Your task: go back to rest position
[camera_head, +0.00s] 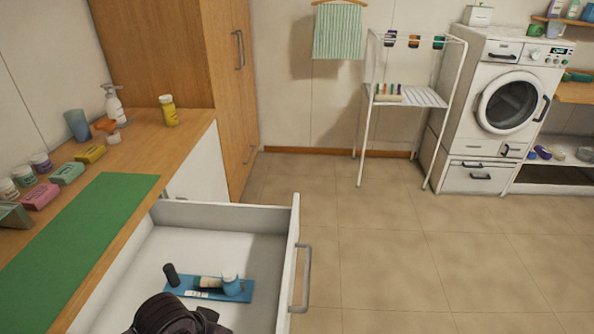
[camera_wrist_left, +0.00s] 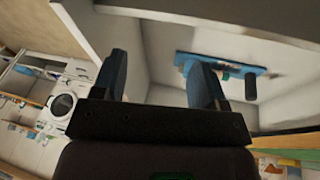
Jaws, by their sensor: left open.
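My left gripper (camera_wrist_left: 158,82) is open, with nothing between its two fingers in the left wrist view. In the head view a dark part of my left arm shows at the bottom edge, over the open white drawer (camera_head: 218,216); its fingertips cannot be made out there. A blue tray (camera_head: 245,293) lies on the drawer floor, apart from the arm. On or at the tray are a black cylinder (camera_head: 171,275), a blue bottle with a white top (camera_head: 231,285) and a small tube (camera_head: 208,282). The tray also shows in the left wrist view (camera_wrist_left: 225,63). My right gripper is not in view.
A wooden counter (camera_head: 145,148) at left holds a green mat (camera_head: 80,235), several jars, soap-like boxes, a pump bottle (camera_head: 114,105) and a yellow bottle (camera_head: 168,111). A drying rack (camera_head: 362,135) and washing machine (camera_head: 490,120) stand behind. Tiled floor (camera_head: 420,260) right of the drawer is clear.

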